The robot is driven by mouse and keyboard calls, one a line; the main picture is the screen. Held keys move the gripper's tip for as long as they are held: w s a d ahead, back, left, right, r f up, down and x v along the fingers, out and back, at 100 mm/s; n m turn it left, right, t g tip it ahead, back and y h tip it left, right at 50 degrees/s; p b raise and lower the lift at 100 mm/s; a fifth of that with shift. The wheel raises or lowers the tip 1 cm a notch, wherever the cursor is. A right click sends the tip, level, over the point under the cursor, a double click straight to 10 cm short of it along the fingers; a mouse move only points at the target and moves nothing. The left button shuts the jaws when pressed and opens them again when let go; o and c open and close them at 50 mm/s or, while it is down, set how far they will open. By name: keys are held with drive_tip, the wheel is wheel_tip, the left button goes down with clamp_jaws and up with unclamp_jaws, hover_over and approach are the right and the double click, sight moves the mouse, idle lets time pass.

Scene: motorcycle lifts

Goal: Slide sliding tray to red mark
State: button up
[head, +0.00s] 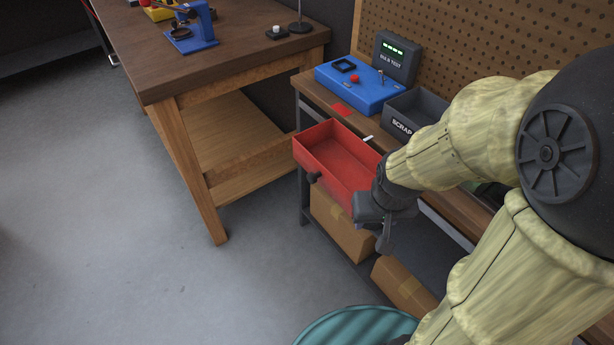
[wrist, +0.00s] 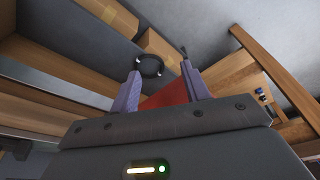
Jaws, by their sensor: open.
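The red sliding tray (head: 338,165) is an open, shallow box at the left end of the right-hand bench, sticking out past its front edge. A dark knob (head: 313,177) shows on its left end. A flat red mark (head: 342,109) lies on the bench top behind it. My gripper (head: 378,232) is at the tray's right front corner, hiding part of it. In the wrist view my open gripper (wrist: 160,88) has two purple fingers apart, with the red tray (wrist: 172,95) showing between them. Beyond the tips is a dark ring (wrist: 150,66); I cannot tell what it belongs to.
A blue box (head: 355,85), a bulb test unit (head: 396,55) and a grey scrap bin (head: 412,112) stand on the bench. Cardboard boxes (head: 342,228) sit below. A wooden table (head: 215,45) stands left. The floor between is clear.

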wheel_tip(320, 180, up, 7)
drive_tip(key=w+a+t+p, duration=0.1)
drive_tip(key=w+a+p, duration=0.15)
drive_tip(key=p, duration=0.35)
drive_tip(key=w+a+f+m+t+h+p, duration=0.1)
drive_tip(key=w+a+m+t+h+p, duration=0.4)
drive_tip(key=w+a, duration=1.3)
drive_tip(key=s+a+f+m+h, duration=0.1)
drive_tip(key=s+a+f+h, duration=0.1)
drive_tip(key=s, duration=0.4)
drive_tip(key=s+a+f+m+t+h, duration=0.1)
drive_tip(key=s+a+f+h, duration=0.1)
drive_tip(key=s+h, duration=0.2)
drive_tip(key=s+a+f+m+h, duration=0.1)
drive_tip(key=s+a+f+h, duration=0.2)
drive_tip(key=s, duration=0.5)
drive_tip(key=shift+h+b, duration=0.45)
drive_tip(key=shift+h, duration=0.05)
